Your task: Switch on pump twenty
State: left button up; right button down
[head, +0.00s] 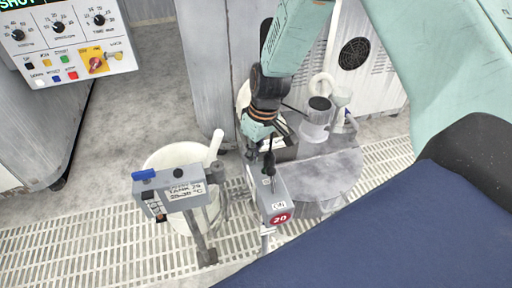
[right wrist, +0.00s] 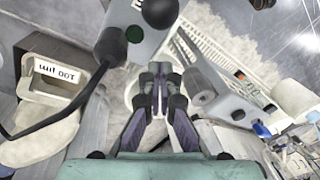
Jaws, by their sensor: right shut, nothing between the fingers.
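A grey box with a round red 20 label (head: 280,217) stands on a post in the middle of the head view. A small white label sits above the number; its text is too small to read surely. My right gripper (head: 268,158) points down at the top of this box, shut and empty. Whether it touches the box cannot be told. In the right wrist view its fingers (right wrist: 159,82) are together, just below a grey box (right wrist: 125,18) with a black knob and a dark green button. My left gripper is out of view.
A second grey box with a blue handle (head: 172,192) and a tank label stands left, before a white round tub (head: 178,155). A round grey tank top (head: 325,172) lies right. A control panel (head: 68,38) is upper left.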

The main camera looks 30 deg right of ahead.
aim_at(272, 179)
jog(key=s, duration=0.2)
jog(key=d+p, duration=0.1)
jog(key=shift+s+d+r, duration=0.1)
jog(key=shift+s+r, duration=0.3)
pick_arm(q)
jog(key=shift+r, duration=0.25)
pick_arm(e)
jog(key=shift+s+r, duration=0.1)
jog(key=shift+s, duration=0.3)
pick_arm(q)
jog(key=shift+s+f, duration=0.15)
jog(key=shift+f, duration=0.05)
pick_arm(e)
jog(key=shift+w+d, duration=0.1)
jog(key=shift+w, duration=0.05)
